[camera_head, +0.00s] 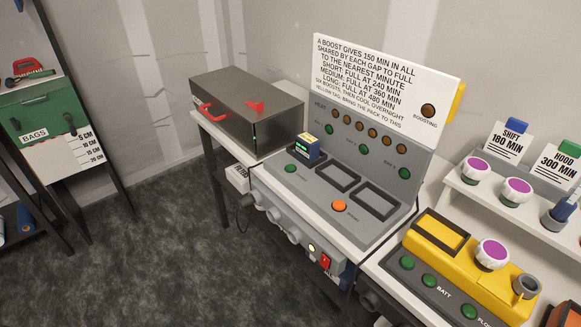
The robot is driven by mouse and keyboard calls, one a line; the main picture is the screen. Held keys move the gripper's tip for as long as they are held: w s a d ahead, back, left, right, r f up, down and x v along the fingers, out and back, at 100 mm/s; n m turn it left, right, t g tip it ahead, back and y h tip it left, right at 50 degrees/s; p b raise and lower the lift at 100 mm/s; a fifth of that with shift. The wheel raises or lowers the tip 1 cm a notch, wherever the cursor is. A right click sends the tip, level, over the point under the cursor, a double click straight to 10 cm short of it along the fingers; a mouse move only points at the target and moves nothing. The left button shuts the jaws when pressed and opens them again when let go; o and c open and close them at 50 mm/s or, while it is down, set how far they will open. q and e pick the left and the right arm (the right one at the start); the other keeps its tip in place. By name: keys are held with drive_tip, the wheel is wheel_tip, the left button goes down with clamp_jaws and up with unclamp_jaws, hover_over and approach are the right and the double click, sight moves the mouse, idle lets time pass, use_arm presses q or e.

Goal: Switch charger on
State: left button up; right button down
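The charger (318,222) is a grey console on the bench in the middle of the head view. A small blue and yellow pack (307,149) sits at its left bay; the other two bays (338,177) look empty. A red switch (325,262) is on its front face, beside a small pale lit lamp (311,247); the switch's position is too small to tell. An orange button (339,206) and a green button (291,169) are on its top. Green and brown lamps line its back panel. Neither gripper is in view.
A metal box (246,108) with a red handle stands left of the charger. A yellow device (462,265) with green buttons stands on the right. Several purple-topped knobs or jars (475,169) stand behind it. A shelf with a green bags box (47,110) is far left. The floor in front is clear.

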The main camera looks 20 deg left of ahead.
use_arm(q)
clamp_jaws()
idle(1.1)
